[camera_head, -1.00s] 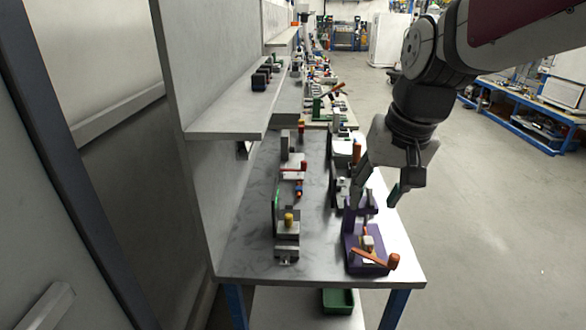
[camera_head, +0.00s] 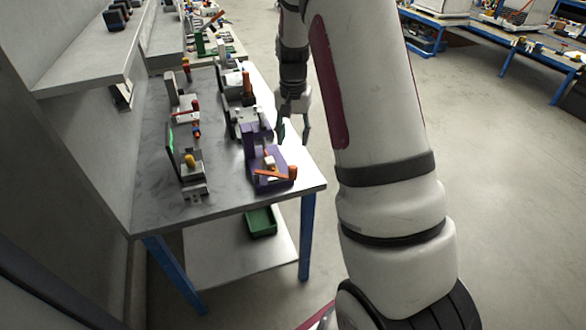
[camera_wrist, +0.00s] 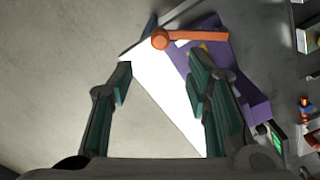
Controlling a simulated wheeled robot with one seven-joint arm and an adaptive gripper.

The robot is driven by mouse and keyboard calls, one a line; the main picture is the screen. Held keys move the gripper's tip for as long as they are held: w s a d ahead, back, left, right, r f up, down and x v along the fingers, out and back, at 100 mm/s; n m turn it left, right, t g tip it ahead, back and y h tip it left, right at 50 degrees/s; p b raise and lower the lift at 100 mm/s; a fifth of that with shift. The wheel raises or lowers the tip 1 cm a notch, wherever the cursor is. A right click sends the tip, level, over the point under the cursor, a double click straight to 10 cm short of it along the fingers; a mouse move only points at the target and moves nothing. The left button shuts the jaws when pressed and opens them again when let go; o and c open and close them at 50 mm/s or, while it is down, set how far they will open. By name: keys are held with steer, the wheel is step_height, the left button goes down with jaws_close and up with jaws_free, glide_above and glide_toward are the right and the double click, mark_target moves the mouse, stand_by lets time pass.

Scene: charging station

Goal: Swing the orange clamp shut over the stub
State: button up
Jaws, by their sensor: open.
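The purple fixture (camera_head: 256,148) stands at the table's front right corner. Its orange clamp arm (camera_head: 272,174) sticks out sideways across the fixture's near end, with a thick orange knob (camera_head: 292,172) at its right end. A small pale block sits in the fixture just behind the arm; I cannot clearly make out the stub. In the wrist view the orange clamp arm (camera_wrist: 205,37) lies beyond my fingertips, above and right of centre. My gripper (camera_wrist: 160,84) is open and empty. In the head view my gripper (camera_head: 294,132) hangs right of the fixture, beside the table edge, apart from the clamp.
A grey fixture with a yellow knob (camera_head: 189,160) stands left of the purple one. Other fixtures, one with an orange upright handle (camera_head: 247,84), stand behind. A shelf (camera_head: 90,75) overhangs the left side. A green bin (camera_head: 261,221) sits below the table. Floor to the right is clear.

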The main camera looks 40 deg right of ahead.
mark_target(293, 166)
step_height(293, 166, down, 13)
steer(key=shift+p, duration=0.85)
steer(key=shift+c, duration=0.3)
jaws_close()
